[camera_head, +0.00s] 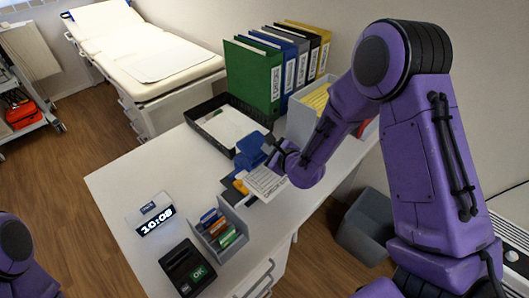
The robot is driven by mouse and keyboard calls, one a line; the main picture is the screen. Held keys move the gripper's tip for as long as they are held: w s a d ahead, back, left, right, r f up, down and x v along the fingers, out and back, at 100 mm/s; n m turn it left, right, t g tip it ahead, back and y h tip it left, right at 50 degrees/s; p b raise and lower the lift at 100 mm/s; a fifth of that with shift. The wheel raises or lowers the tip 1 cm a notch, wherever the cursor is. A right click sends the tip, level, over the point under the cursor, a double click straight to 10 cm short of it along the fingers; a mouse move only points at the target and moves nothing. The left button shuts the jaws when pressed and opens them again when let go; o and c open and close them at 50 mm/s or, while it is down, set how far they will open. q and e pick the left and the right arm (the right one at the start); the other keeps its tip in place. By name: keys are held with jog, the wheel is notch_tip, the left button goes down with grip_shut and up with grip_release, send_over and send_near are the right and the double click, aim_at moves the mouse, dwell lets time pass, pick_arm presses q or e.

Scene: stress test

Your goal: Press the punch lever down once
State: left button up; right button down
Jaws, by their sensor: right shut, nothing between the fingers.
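The punch (248,152) is the blue device on the white desk, in front of the black paper tray. A sheet of printed white paper (265,183) lies just in front of it, partly under my arm. My right gripper (272,150) is shut and empty, at the right side of the blue punch. I cannot tell whether it touches the lever. My right forearm hides part of that area. Of my left arm only a purple link shows at the lower left; its gripper is out of view.
A black tray (228,104) with paper and a row of binders (252,78) stand behind. A grey organizer (235,239), a clock (156,220) and a black terminal (186,268) stand in front. A grey bin (366,228) is on the floor. The desk's left side is clear.

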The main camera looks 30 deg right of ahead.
jog(key=shift+w+f, duration=0.1)
jog(key=shift+f, duration=0.1)
jog(key=shift+s+a+f+b, duration=0.2)
jog(key=shift+s+f+b, duration=0.25)
jog(key=shift+f, duration=0.15)
dwell(0.9)
jog(key=shift+w+d+r+p, duration=0.1)
jog(key=shift+w+r+p, duration=0.05)
jog(key=shift+r+p, duration=0.45)
jog(key=shift+w+f, duration=0.15)
jog(key=shift+d, duration=0.1)
jog(key=shift+r+p, duration=0.25)
jog(key=shift+p, duration=0.05)
jog(key=r+p, duration=0.1)
jog(key=s+r+p, duration=0.1)
jog(key=r+p, duration=0.2)
jog(key=shift+s+d+r, duration=0.25)
jog(key=shift+d+r, duration=0.1)
